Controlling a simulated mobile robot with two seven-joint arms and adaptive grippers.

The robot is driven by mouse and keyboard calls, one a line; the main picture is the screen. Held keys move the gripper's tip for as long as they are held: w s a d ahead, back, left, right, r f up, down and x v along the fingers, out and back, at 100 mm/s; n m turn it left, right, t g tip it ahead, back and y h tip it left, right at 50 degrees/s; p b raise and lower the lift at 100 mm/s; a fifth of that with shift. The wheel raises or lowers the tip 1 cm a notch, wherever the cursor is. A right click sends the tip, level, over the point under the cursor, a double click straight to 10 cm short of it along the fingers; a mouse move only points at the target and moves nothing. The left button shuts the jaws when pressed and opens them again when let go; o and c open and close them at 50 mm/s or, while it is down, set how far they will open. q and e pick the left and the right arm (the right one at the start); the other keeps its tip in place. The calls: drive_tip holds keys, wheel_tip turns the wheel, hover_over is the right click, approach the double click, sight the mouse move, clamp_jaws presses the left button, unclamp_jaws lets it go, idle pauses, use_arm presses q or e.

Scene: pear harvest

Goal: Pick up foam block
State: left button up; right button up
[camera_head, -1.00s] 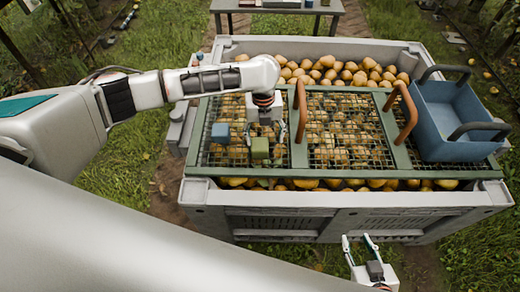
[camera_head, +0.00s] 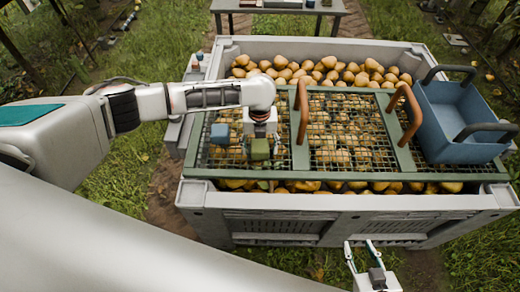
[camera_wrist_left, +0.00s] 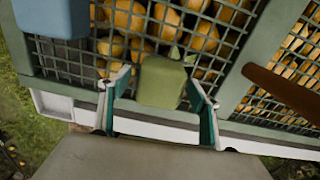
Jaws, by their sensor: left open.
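A green block (camera_head: 260,149) and a blue block (camera_head: 220,134) sit on the wire mesh over the bin; which one the task calls the foam block I cannot tell. My left gripper (camera_head: 262,142) is over the green block, fingers pointing down. In the left wrist view the green block (camera_wrist_left: 162,82) lies between the two open fingers of my left gripper (camera_wrist_left: 158,92), with gaps on both sides. The blue block (camera_wrist_left: 52,16) is at that view's upper left, outside the fingers. My right gripper (camera_head: 362,252) is open and empty in front of the bin.
A grey bin (camera_head: 350,202) full of pears carries the green-framed mesh (camera_head: 300,130) with two brown handles (camera_head: 410,112). A blue tote (camera_head: 455,150) stands at the mesh's right end. A table (camera_head: 280,8) stands behind the bin.

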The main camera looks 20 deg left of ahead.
use_arm(q)
drive_tip(key=c, duration=1.1)
drive_tip(key=shift+r, duration=0.2)
